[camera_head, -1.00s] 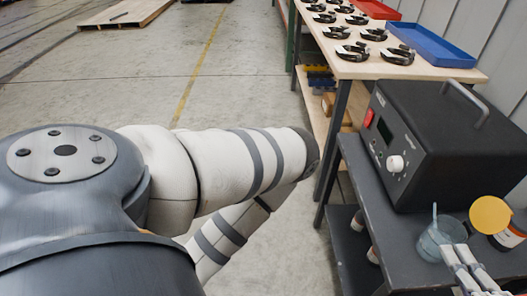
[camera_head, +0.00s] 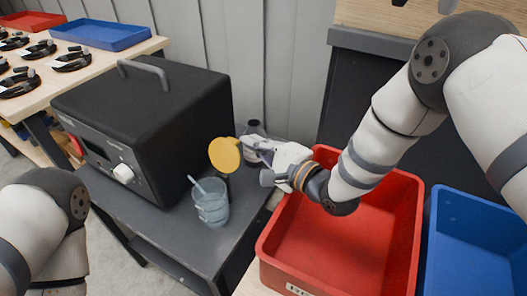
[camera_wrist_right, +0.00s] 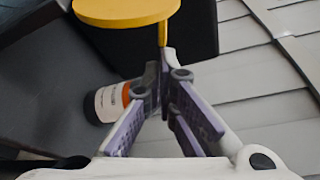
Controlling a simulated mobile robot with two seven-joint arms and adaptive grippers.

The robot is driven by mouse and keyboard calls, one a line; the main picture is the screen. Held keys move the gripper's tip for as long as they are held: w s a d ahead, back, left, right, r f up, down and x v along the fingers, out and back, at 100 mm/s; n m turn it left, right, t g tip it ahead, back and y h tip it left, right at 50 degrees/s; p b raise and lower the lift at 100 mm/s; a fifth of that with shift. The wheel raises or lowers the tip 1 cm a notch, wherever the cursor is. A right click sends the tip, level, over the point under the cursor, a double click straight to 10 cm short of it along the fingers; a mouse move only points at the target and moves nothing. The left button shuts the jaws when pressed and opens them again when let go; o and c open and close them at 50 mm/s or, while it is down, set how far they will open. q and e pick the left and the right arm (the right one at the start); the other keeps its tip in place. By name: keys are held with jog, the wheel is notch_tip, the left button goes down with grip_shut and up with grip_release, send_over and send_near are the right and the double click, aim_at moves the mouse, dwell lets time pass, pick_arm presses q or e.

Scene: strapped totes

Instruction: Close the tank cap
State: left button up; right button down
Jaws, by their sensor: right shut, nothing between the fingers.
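A round yellow disc (camera_head: 224,154), which looks like the tank cap, stands tilted up above the dark bench. A dark body shows just below it, mostly hidden, and I cannot tell for sure that this is the tank. My right gripper (camera_head: 246,143) is shut and empty, right beside the disc's right edge in the head view. In the right wrist view, the yellow disc (camera_wrist_right: 125,9) and its thin yellow stem are just beyond my fingertips (camera_wrist_right: 165,66). Contact cannot be made out. My left arm shows at lower left, but its gripper is out of view.
A black box device (camera_head: 145,125) stands left of the disc. A glass beaker (camera_head: 210,203) with a stirrer is in front. A labelled bottle (camera_wrist_right: 108,103) stands close to my right gripper. A red tote (camera_head: 345,240) and a blue tote (camera_head: 478,245) are at right.

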jog(key=shift+w+a, duration=0.45)
jog(key=shift+w, duration=0.1)
